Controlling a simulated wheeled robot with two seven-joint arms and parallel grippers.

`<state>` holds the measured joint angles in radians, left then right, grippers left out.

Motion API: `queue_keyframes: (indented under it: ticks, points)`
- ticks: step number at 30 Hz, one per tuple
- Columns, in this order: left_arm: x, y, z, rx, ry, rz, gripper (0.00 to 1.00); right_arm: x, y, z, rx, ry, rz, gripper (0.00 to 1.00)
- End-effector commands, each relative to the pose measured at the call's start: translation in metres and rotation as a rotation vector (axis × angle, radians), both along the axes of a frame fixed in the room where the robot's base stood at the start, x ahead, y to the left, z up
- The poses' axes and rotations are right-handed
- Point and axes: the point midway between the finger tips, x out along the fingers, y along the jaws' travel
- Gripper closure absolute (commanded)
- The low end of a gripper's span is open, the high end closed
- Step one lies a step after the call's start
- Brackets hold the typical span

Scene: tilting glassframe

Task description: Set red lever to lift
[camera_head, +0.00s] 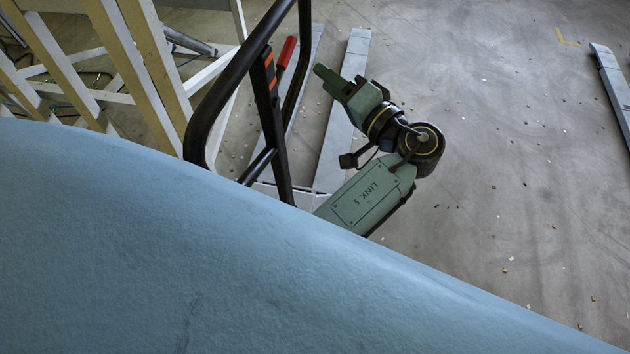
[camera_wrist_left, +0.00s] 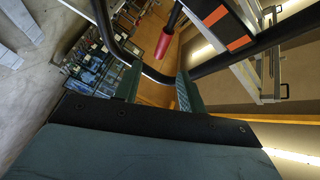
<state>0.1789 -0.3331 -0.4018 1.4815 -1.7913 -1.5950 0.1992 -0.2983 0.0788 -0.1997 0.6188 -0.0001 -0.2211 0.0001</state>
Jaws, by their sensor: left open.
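The red lever (camera_head: 287,52) has a red grip on a dark stem and stands beside a dark panel with orange marks (camera_head: 268,68) in the head view. My left gripper (camera_head: 322,75) is to the right of the lever, apart from it, with its fingers pointing toward it. In the left wrist view the red grip (camera_wrist_left: 165,40) shows beyond the gap between the two open fingers (camera_wrist_left: 158,82), and nothing is held. The lever's lower end is hard to make out. My right gripper is not in view.
A black tubular handle (camera_head: 207,110) curves close to the lever's left and also crosses the left wrist view (camera_wrist_left: 112,38). A pale slatted frame (camera_head: 150,60) stands at the upper left. Long grey beams (camera_head: 345,110) lie behind my left arm. Open floor (camera_head: 500,130) extends right.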

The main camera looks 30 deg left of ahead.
Motion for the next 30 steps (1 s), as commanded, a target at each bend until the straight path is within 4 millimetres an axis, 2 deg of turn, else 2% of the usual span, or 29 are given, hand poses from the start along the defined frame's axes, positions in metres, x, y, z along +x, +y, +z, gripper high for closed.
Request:
queue_keyframes:
  ticks: [1,14,30]
  points:
    - [0.002,0.003,-0.013,-0.001,0.028,-0.016,0.59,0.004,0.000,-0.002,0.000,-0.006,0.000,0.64]
    - [0.011,0.003,-0.099,-0.067,0.213,-0.158,0.59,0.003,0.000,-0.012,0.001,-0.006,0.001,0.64]
    - [0.001,0.002,-0.207,-0.182,0.416,-0.304,0.59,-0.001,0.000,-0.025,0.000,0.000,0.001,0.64]
